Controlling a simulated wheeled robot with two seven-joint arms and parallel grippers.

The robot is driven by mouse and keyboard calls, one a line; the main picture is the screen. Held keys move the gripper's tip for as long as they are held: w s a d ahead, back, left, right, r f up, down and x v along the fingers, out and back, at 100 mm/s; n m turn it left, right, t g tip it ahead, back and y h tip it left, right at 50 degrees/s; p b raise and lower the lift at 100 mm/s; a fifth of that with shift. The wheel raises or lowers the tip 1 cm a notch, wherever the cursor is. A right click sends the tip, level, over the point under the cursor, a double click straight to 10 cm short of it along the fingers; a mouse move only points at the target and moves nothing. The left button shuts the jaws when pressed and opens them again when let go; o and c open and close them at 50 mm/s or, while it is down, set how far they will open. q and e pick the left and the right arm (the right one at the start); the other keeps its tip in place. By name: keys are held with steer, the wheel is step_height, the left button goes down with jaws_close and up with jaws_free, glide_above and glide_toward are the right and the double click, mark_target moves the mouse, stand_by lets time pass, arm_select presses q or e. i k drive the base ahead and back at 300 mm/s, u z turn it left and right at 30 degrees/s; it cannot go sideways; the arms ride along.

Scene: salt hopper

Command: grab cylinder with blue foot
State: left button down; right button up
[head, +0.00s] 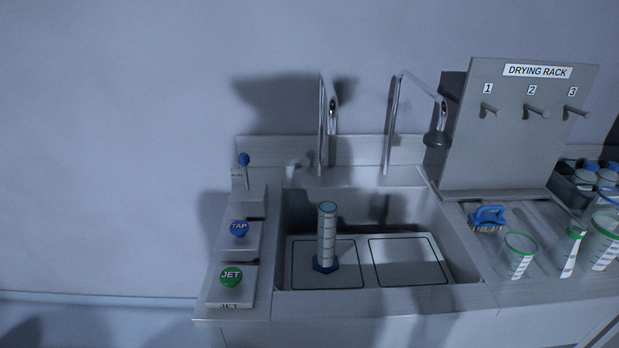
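The cylinder with the blue foot (327,234) stands upright in the sink, on the left of two outlined panels (300,277) on the sink floor. It is clear with graduation marks and has a blue hexagonal foot. Its rim rises above the panel and nothing touches it. Neither of my grippers shows in the head view.
Two taps (323,120) rise behind the sink. On the left ledge are a blue TAP button (239,228) and a green JET button (231,276). At right stand a drying rack (520,130), a blue brush (487,217) and green-rimmed glassware (517,257).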

mark_target(326, 262)
steer(key=u, duration=3.15)
steer(key=k, duration=1.15)
steer(key=z, duration=1.5)
